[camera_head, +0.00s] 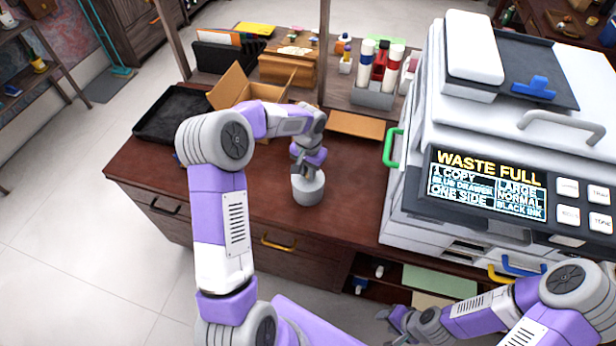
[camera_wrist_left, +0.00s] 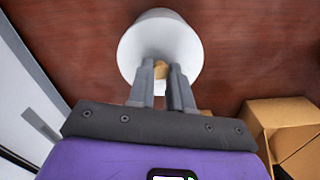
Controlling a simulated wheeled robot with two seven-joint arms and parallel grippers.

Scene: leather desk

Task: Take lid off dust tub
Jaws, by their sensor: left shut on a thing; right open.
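The grey-white round dust tub (camera_head: 309,192) stands on the dark red desk, left of the copier. In the left wrist view, a pale round top, seemingly its lid (camera_wrist_left: 150,40), fills the upper middle, with a small tan knob (camera_wrist_left: 161,70) on it. My left gripper (camera_head: 303,172) is over the tub from above, its fingers (camera_wrist_left: 167,82) shut on the knob. The fingers hide part of the lid. I cannot tell whether the lid is seated or slightly raised. My right gripper (camera_head: 398,322) is open and empty at the lower right, in front of the desk.
The copier (camera_head: 440,140), with a green handle (camera_head: 391,148), stands close on the right. A cardboard box (camera_head: 250,85) and black tray (camera_head: 180,112) lie behind left. Bottles (camera_head: 378,68) stand at the back. Bare desk lies right of the tub.

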